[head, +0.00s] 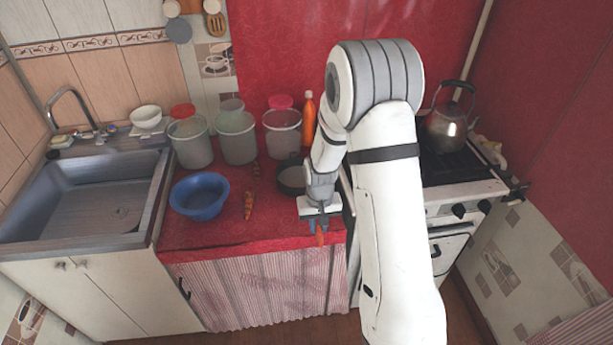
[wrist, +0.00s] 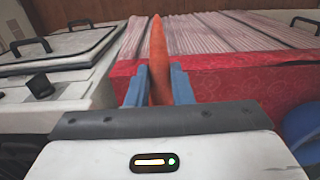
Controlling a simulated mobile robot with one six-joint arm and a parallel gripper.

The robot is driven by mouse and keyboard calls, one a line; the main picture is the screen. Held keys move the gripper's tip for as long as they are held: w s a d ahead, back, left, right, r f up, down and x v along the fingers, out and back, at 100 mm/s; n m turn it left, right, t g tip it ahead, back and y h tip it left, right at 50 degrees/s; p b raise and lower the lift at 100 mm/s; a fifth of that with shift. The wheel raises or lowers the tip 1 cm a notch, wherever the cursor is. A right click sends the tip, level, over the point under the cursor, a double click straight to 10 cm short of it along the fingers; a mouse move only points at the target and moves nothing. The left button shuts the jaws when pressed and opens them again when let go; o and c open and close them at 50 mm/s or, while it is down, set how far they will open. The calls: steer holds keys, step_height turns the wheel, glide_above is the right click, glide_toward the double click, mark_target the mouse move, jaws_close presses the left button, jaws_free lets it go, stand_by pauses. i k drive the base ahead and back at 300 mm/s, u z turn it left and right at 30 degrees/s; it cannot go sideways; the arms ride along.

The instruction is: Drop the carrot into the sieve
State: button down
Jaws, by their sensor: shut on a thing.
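My gripper (head: 318,226) is at the front edge of the red counter, right of its middle. Its blue fingers (wrist: 158,88) are closed on an orange carrot (wrist: 158,55), which extends beyond the fingertips in the wrist view. In the head view only a small part of the carrot (head: 321,239) shows below the fingers. A round dark-rimmed vessel (head: 291,179) stands on the counter just behind and left of my gripper, partly hidden by my arm. I cannot tell whether it is the sieve or a pan. A blue bowl (head: 200,195) stands farther left.
Two narrow orange-brown things (head: 249,205) (head: 257,171) lie between the bowl and the dark vessel. Several tall tubs (head: 237,140) and an orange bottle (head: 308,122) line the back. A sink (head: 90,195) is left; a stove with a kettle (head: 449,126) is right.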

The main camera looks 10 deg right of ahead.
mark_target(301, 185)
steer(key=u, duration=0.1)
steer(key=i, duration=1)
steer(key=z, duration=0.1)
